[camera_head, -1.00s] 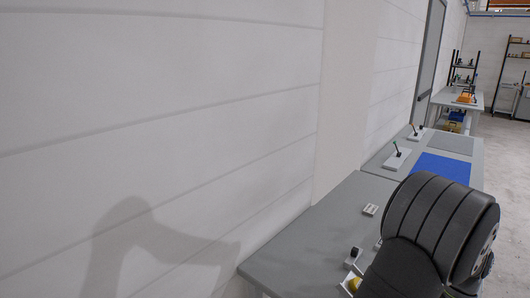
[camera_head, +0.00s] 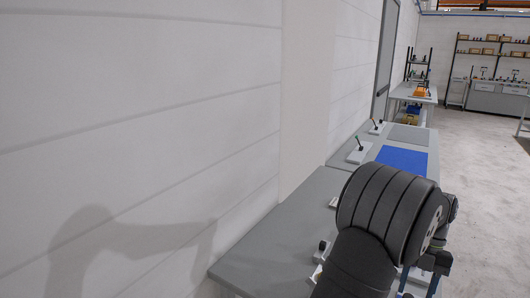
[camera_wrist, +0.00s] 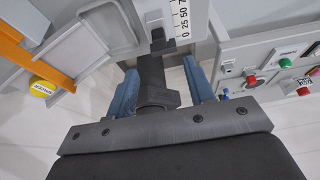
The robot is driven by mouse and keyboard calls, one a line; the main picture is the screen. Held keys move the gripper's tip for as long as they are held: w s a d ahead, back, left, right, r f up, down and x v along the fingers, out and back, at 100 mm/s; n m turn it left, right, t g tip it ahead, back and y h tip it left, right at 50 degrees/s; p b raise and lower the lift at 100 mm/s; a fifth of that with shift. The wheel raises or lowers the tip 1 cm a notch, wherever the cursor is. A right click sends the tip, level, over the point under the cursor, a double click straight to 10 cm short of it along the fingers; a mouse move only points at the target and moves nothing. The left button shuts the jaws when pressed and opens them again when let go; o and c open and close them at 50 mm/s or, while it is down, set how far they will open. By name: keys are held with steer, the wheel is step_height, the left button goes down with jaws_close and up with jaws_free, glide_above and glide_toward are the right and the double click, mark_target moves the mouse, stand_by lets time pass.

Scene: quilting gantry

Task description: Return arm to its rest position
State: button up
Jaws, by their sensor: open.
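My gripper (camera_wrist: 161,86) shows in the wrist view with two blue fingers spread apart, so it is open. A dark grey, post-like part (camera_wrist: 152,75) stands between the fingers in the picture. I cannot tell whether it touches them or how far off it is. In the head view my black ribbed arm fills the lower right, above the grey bench, and the fingers cannot be made out there.
The wrist view shows a control panel (camera_wrist: 270,75) with coloured buttons, a scale (camera_wrist: 181,18), an orange bar (camera_wrist: 35,52) and a yellow round cap (camera_wrist: 43,88). In the head view, a grey bench (camera_head: 265,240) runs along the white wall; open floor (camera_head: 480,170) lies right.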

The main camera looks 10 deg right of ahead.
steer(key=x, duration=1.2)
steer(key=shift+s+a+f, duration=0.1)
steer(key=shift+f, duration=0.25)
steer(key=r, duration=0.5)
steer(key=shift+s, duration=0.2)
steer(key=s+r, duration=0.6)
steer(key=s, duration=0.5)
steer(key=w+d+f+n+t+h, duration=0.1)
steer(key=w+d+n+h, duration=0.2)
steer(key=w+n, duration=0.5)
steer(key=w+d+n+t+h, duration=0.2)
steer(key=w+n, duration=0.7)
steer(key=n, duration=1.1)
steer(key=shift+d+f+t+h, duration=0.35)
steer(key=shift+d+h, duration=0.35)
steer(key=shift+h, duration=0.7)
steer(key=shift+w, duration=0.15)
